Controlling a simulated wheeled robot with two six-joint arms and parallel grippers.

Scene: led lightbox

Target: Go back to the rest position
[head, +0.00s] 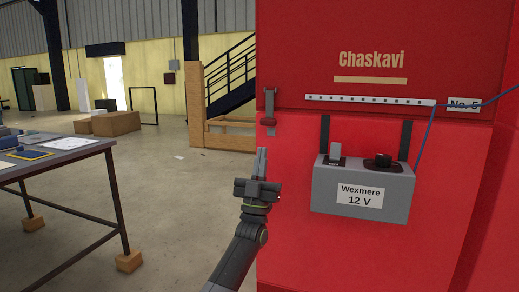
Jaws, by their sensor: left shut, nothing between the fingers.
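My left gripper (261,163) points upward in front of the left edge of a red panel. Its fingers are shut with nothing between them. Its arm comes up from the bottom of the view. My right gripper is not in the head view. On the panel hangs a grey box (325,187) labelled "Wexmere 12 V", with a rocker switch (336,154) and a black knob (381,161) on top. The gripper is to the left of the box and apart from it. A white LED strip (370,101) runs above the box, and a blue cable (426,136) hangs at its right end.
The red panel (300,240) fills the right side. A small lever or latch (269,104) sits at its left edge. A table (70,151) with papers and a tablet stands at the left. The floor between table and panel is clear. Stairs (231,75) and cardboard boxes (115,123) are behind.

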